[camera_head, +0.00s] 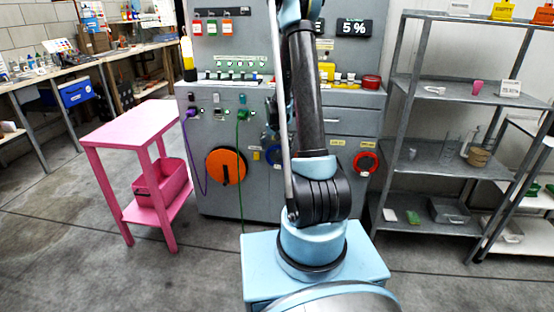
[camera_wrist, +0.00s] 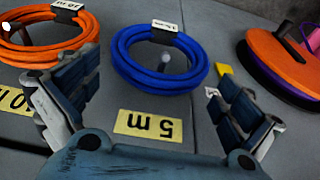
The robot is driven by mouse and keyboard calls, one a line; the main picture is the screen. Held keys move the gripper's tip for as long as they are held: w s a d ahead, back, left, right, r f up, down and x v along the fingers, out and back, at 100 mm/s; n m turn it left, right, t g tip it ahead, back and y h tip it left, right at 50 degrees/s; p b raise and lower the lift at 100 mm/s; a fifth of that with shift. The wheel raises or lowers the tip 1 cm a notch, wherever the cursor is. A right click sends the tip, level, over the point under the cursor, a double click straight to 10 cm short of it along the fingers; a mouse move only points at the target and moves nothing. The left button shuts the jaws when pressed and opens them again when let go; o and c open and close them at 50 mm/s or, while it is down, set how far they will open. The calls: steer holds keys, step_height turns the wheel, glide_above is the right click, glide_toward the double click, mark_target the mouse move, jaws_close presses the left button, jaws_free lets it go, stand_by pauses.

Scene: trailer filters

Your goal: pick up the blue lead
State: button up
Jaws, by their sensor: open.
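The blue lead (camera_wrist: 160,81) is a coil hanging on a peg on the grey panel, with a white tag on its rim, in the wrist view. A yellow "5 m" label (camera_wrist: 148,125) sits beside it and reads upside down. In the head view only a small part of the blue coil (camera_head: 274,155) shows beside my arm. My gripper (camera_wrist: 155,108) is open and empty. Its two fingers are spread on either side of the label, with the coil beyond the fingertips and between their lines. No contact with the coil is visible. My arm largely hides the gripper in the head view.
An orange coil (camera_wrist: 47,54) hangs on the left in the wrist view, with its own yellow label. A large orange disc (camera_wrist: 283,58) is on the right. A pink table (camera_head: 140,125) stands left of the grey cabinet, and metal shelves (camera_head: 440,90) stand right.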

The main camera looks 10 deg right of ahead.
steer(key=shift+x, duration=0.85)
steer(key=shift+c, duration=0.2)
steer(key=c, duration=1.1)
steer(key=shift+r, duration=0.1)
steer(key=v, duration=0.7)
steer(key=shift+w+d+r, duration=0.1)
steer(key=shift+w+d, duration=0.05)
steer(key=shift+w, duration=0.2)
steer(key=s+a, duration=0.2)
steer(key=s, duration=0.4)
steer(key=s+a, duration=0.2)
steer(key=s, duration=0.4)
steer(key=s+a, duration=0.2)
steer(key=s, duration=0.4)
steer(key=shift+c, duration=0.2)
